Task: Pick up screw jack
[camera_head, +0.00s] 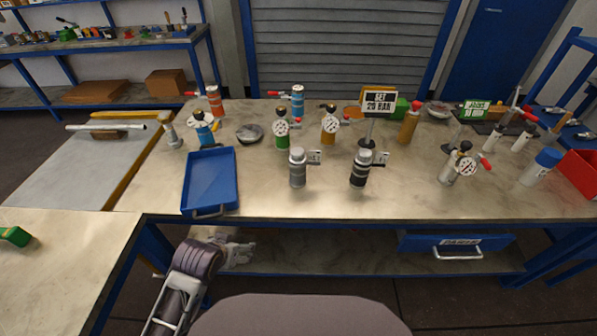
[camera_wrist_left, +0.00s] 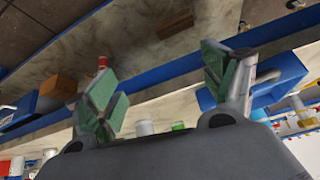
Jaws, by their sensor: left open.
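No object is plainly labelled as the screw jack, and I cannot tell for certain which it is. Two small ribbed cylinders stand upright near the front of the workbench (camera_head: 265,200): a silver one (camera_head: 297,170) and a black-banded one (camera_head: 360,170), each with a small tag beside it. A small grey piece (camera_head: 172,133) stands at the bench's left side. My left gripper (camera_head: 238,252) is low in front of the bench edge, apart from all of these. Its green-padded fingers (camera_wrist_left: 165,92) are spread and empty in the wrist view. My right gripper is out of view.
A blue tray (camera_head: 210,180) lies left of the cylinders. Gauge-topped devices (camera_head: 282,130) and a "SET 20 BAR" sign (camera_head: 380,101) stand behind. A lower shelf (camera_head: 330,250) holds a blue drawer (camera_head: 457,246).

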